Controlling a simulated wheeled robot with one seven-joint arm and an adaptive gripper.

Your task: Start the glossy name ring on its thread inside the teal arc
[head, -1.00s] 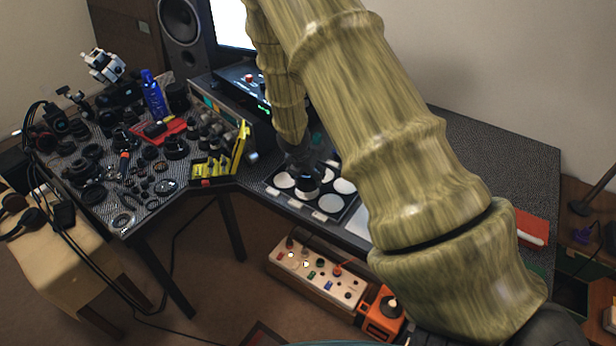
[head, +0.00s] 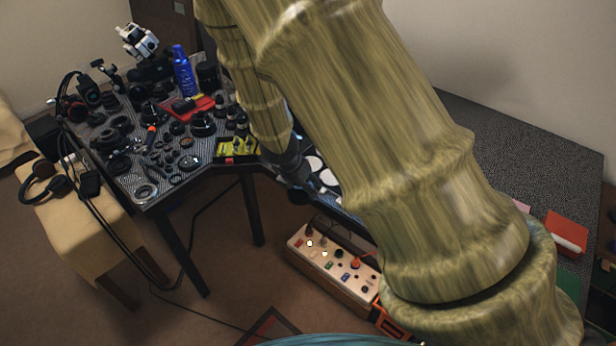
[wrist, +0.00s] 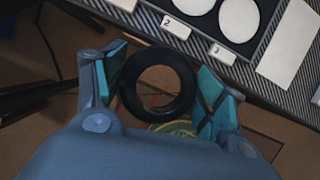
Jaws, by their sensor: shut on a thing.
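My gripper (wrist: 160,72) is shut on a black, glossy-looking ring (wrist: 127,88) in the wrist view. The ring sits between the two teal-padded fingers, its open middle facing the camera, with brown floor showing through. In the head view my gripper (head: 292,178) is a dark shape at the front edge of the desk, beside the white discs; the ring cannot be made out there. I cannot make out the teal arc or a thread in either view.
The numbered mat with white discs (wrist: 239,18) lies at the desk's front edge (wrist: 140,30). Lens parts crowd the left desk wing, near a yellow rack (head: 238,148) and blue bottle (head: 184,72). A control box (head: 335,262) stands below. The right desk (head: 520,150) is largely clear.

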